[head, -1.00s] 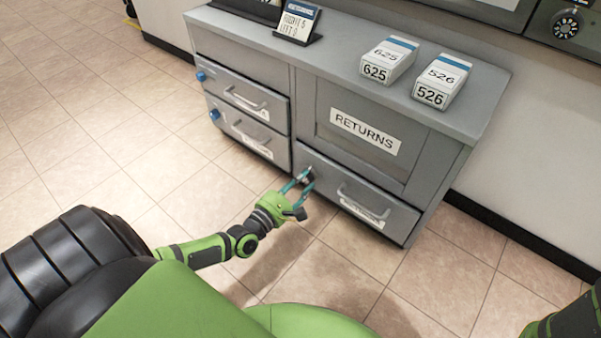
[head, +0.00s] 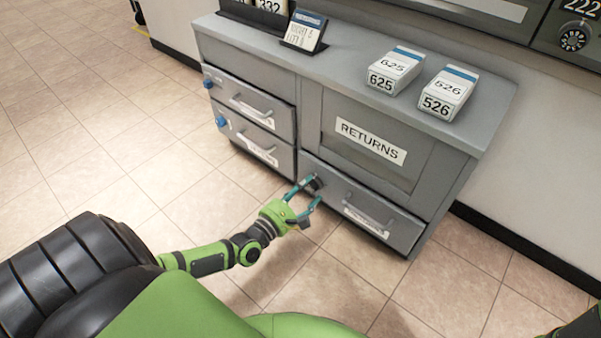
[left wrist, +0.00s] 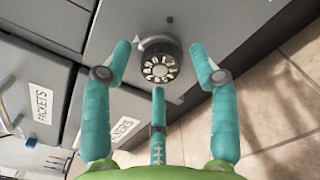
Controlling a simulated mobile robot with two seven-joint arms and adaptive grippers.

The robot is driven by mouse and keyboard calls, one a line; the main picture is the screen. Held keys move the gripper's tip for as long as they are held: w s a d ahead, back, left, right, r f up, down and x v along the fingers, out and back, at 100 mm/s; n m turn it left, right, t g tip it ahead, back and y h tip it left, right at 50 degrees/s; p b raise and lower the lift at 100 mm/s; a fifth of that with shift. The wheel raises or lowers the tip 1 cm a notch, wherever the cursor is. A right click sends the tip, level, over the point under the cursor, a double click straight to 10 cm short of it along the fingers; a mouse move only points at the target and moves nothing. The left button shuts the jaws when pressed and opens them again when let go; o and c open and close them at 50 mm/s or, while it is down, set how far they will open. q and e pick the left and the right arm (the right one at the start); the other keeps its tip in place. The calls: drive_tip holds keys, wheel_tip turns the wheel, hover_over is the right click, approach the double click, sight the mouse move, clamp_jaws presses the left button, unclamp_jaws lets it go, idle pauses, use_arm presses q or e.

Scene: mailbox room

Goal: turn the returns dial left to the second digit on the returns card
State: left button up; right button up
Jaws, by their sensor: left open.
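The returns dial (left wrist: 158,68) is a dark round knob with a pale ring of marks on its face. It sits on a grey drawer front in the left wrist view, beyond my fingers. In the head view the dial (head: 316,184) is at the left end of the drawer below the RETURNS label (head: 370,142), partly covered by a finger. My left gripper (head: 312,193) is open, with its teal fingers spread around the near side of the dial; I cannot tell whether they touch it. The returns card (head: 304,31) stands on the cabinet top; its small print is blurred. My right gripper is out of view.
The returns drawer handle (head: 366,208) is right of the dial. Two drawers with blue knobs (head: 222,122) are on the left. Boxes 625 (head: 395,70) and 526 (head: 446,92) stand on the cabinet top. The tiled floor (head: 110,110) is clear to the left.

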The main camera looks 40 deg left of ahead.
use_arm(q)
drive_tip(key=s+a, duration=0.1)
drive_tip(key=s, duration=1.1)
